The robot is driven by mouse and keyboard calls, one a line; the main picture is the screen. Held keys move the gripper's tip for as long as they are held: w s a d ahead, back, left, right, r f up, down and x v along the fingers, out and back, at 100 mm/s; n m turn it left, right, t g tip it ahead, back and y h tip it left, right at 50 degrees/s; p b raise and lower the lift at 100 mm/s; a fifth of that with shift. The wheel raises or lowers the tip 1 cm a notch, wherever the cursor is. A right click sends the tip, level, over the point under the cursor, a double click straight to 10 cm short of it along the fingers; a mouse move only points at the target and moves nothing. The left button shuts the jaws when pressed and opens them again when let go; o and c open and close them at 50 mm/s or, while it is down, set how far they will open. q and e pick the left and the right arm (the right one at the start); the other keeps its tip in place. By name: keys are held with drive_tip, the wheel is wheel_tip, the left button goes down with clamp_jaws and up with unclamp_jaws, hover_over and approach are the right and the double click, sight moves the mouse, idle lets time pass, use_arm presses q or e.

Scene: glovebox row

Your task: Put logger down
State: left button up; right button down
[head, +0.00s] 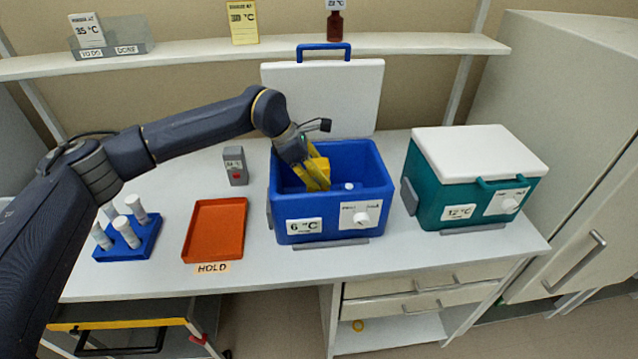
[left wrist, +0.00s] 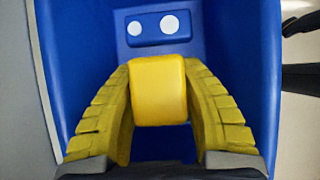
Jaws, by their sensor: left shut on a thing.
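My left gripper (head: 316,175) reaches down into the open blue cool box (head: 283,205). In the left wrist view its ridged yellow fingers (left wrist: 166,100) are shut on a smooth yellow block (left wrist: 160,88), apparently the logger. In the head view the block and the fingers are hard to tell apart. The block is inside the box opening; whether it touches the floor is hidden. My right gripper is not in view.
White round tops (left wrist: 168,24) show in the box. Its lid (head: 340,95) stands upright behind. A closed teal box (head: 425,195) is to the right. Left are an empty orange HOLD tray (head: 214,230), a grey device (head: 236,165) and a blue tube rack (head: 140,244).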

sight(319, 184)
use_arm(q)
drive_tip(key=shift+f, duration=1.4)
drive_tip(key=shift+f, duration=0.1)
drive_tip(key=o, duration=1.2)
drive_tip(key=v, duration=1.2)
